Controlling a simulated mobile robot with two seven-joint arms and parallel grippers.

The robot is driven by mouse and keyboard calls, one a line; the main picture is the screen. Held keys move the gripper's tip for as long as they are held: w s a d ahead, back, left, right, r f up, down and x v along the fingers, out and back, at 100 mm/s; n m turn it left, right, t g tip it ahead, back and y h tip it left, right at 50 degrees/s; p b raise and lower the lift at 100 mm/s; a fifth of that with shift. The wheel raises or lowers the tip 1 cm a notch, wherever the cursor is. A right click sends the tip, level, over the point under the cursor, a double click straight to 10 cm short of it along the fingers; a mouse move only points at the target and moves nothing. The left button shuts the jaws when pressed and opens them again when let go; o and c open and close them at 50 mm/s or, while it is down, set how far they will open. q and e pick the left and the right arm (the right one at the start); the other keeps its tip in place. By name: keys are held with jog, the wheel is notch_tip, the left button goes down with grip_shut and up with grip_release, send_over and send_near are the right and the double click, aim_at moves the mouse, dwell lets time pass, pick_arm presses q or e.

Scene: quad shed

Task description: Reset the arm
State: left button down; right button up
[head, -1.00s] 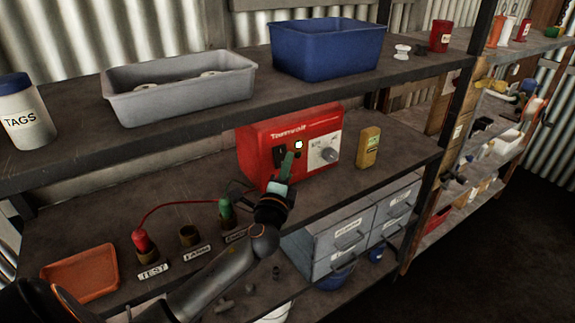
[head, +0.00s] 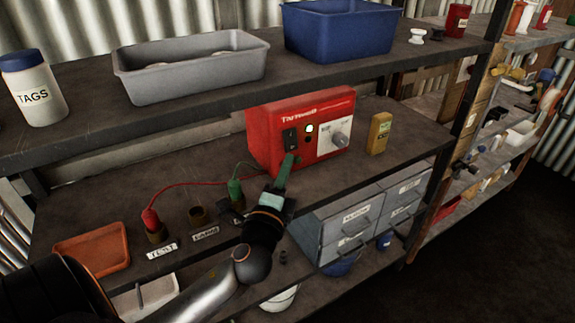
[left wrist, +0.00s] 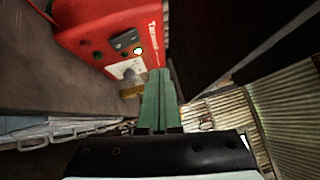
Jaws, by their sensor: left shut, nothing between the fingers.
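My left arm comes in from the left in the head view. My left gripper (head: 284,172) has green fingers that are shut with nothing between them. It is in front of the red box (head: 262,130), just below its black switch (head: 290,138). A small light (head: 309,128) on the box glows white. In the left wrist view the shut green fingers (left wrist: 158,90) point toward the same red box (left wrist: 85,30), with the switch (left wrist: 125,40) beyond them. I cannot tell whether the fingertips touch the box. My right gripper is not in view.
A red-handled plug (head: 150,218) and a green-handled plug (head: 235,192) stand in holders on the middle shelf. An orange tray (head: 92,250) lies at left, a yellow device (head: 379,133) right of the box. The upper shelf holds a grey bin (head: 190,80) and a blue bin (head: 338,35).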

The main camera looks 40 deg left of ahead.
pick_arm(q)
jog(key=s+d+f+n+g+h, duration=0.2)
jog(key=d+f+h, duration=0.1)
jog(key=f, duration=0.6)
jog(key=s+d+f+n+g+h, duration=0.2)
jog(key=d+f, duration=0.1)
jog(key=f, duration=0.6)
jog(key=s+d+f+n+g+h, duration=0.2)
jog(key=s+d+f+n, duration=0.2)
jog(key=s+f, duration=0.3)
jog(key=s+d+f+n+g+h, duration=0.2)
jog(key=s+d+f+n+g, duration=0.1)
jog(key=s+d+f+n, duration=0.2)
notch_tip(320, 180, down, 4)
jog(key=shift+s+d+r+h, duration=0.2)
jog(key=shift+s+d+h, duration=0.2)
jog(key=shift+s, duration=0.7)
